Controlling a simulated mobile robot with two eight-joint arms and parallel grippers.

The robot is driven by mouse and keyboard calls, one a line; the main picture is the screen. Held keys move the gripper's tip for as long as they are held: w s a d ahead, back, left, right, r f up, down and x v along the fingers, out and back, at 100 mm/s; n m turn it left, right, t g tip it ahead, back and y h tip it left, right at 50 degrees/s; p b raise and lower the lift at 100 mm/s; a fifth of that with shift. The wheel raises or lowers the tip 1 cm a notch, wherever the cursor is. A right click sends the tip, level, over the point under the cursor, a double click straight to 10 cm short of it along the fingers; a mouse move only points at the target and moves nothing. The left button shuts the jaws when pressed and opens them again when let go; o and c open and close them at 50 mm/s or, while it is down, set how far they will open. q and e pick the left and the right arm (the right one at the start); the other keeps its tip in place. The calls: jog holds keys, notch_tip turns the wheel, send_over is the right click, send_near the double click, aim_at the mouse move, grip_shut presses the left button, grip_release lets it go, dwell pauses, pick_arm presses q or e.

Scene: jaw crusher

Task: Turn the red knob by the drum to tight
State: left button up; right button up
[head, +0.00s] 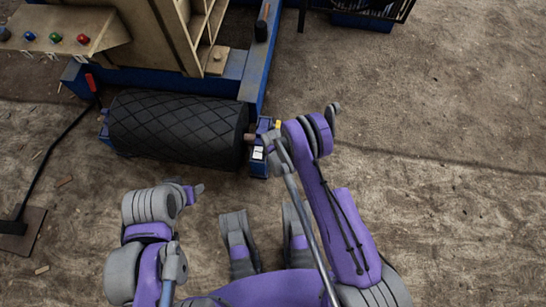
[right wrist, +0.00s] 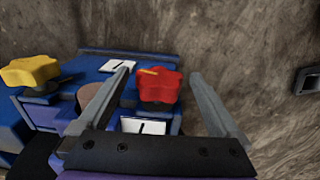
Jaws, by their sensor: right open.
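The red knob (right wrist: 158,87) is a lobed star-shaped handle with a yellow-orange mark on its upper left. It sits on a blue block at the drum's right end. In the right wrist view my right gripper (right wrist: 162,74) is open, with one finger on each side of the red knob. A gap shows on the right; the left finger is close, and contact cannot be told. White labels with a black mark lie behind the knob (right wrist: 118,65) and in front of it (right wrist: 143,126). The black drum (head: 178,130) shows in the head view. My left arm's end (head: 188,191) is below the drum; its jaws cannot be made out.
A yellow knob (right wrist: 30,71) stands left of the red one. The blue machine frame (head: 258,70) rises behind the drum. A button console (head: 62,28) is at the upper left, and a red lever (head: 91,83) is by the drum's left end. Bare ground lies to the right.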

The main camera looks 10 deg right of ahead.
jog(key=shift+f, duration=0.4)
jog(key=c, duration=1.4)
jog(key=g+y, duration=0.1)
jog(key=g, duration=0.2)
jog(key=shift+w+d, duration=0.1)
jog(key=shift+w, duration=0.1)
jog(key=shift+g+y, duration=0.4)
jog(key=shift+g, duration=0.9)
jog(key=o, duration=1.4)
jog(key=shift+r, duration=0.1)
